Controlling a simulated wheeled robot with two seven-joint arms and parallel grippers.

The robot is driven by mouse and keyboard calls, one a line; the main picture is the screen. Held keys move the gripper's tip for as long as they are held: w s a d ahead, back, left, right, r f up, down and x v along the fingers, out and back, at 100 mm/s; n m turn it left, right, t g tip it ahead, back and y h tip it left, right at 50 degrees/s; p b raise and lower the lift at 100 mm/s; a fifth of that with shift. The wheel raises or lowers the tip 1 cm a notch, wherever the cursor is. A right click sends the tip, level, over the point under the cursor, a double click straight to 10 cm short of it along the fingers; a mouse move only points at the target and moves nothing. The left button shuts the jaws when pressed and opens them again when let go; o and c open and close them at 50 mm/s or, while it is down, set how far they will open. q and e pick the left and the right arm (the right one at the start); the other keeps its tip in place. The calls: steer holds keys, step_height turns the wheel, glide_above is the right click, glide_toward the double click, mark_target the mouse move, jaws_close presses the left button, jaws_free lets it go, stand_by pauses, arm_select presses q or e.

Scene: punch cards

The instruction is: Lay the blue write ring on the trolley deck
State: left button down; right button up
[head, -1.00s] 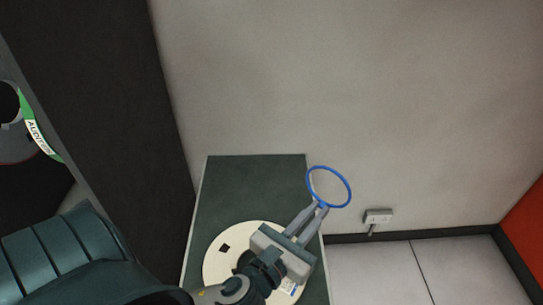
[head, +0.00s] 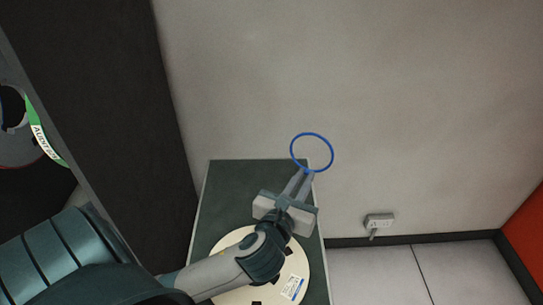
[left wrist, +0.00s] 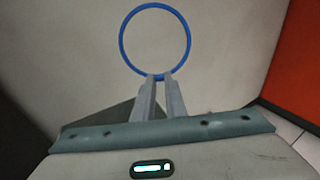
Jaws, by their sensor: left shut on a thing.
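The blue write ring (head: 331,146) is a thin hoop held by its near edge in my left gripper (head: 307,172). In the head view it shows against the grey wall, past the far right corner of the dark green trolley deck (head: 240,190). In the left wrist view the ring (left wrist: 121,42) stands out beyond the fingertips (left wrist: 158,77), which are shut on its lower edge. The fingers point toward the wall, over the far part of the deck. The ring's height above the deck is hard to tell. My right gripper is not in view.
A cream disc (head: 293,265) with a label lies on the near part of the deck, partly hidden by my left arm. The far left of the deck is bare. A dark cabinet (head: 120,110) stands at left, the wall behind, with a socket (head: 379,220) at right.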

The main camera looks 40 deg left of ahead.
arm_select(q)
steer(key=w+a+r+n+g+y+p, duration=0.1)
steer(key=w+a+r+n+g+y, duration=0.15)
steer(key=a, duration=0.45)
steer(key=w+a+r+n+g+y, duration=0.1)
steer(key=w+a+n+g+y, duration=0.15)
steer(key=a, duration=0.35)
steer(key=w+a+r+n+g+y+p, duration=0.1)
steer(key=w+a+r+n+g, duration=0.2)
steer(key=a, duration=0.4)
steer(key=s+a+f+n+g+h+p, duration=0.1)
steer(key=s+a+f+n+g+h, duration=0.15)
steer(key=a+n+g, duration=0.45)
steer(key=s+a+f+n+g+h+p, duration=0.1)
steer(key=a+f+n+g+h+p, duration=0.2)
steer(key=a+n, duration=0.4)
steer(key=w+d+f+n+t+h+p, duration=0.1)
steer(key=w+d+f+n+h, duration=0.1)
steer(key=d+f, duration=0.3)
steer(key=w+d+f+n+t+h+p, duration=0.1)
steer(key=d+f+n, duration=0.4)
steer(key=d, duration=0.6)
steer(key=w+f+h, duration=0.1)
steer(key=w, duration=0.1)
steer(key=shift+w+h, duration=0.35)
steer(key=shift+w, duration=0.05)
steer(key=shift+f, duration=0.15)
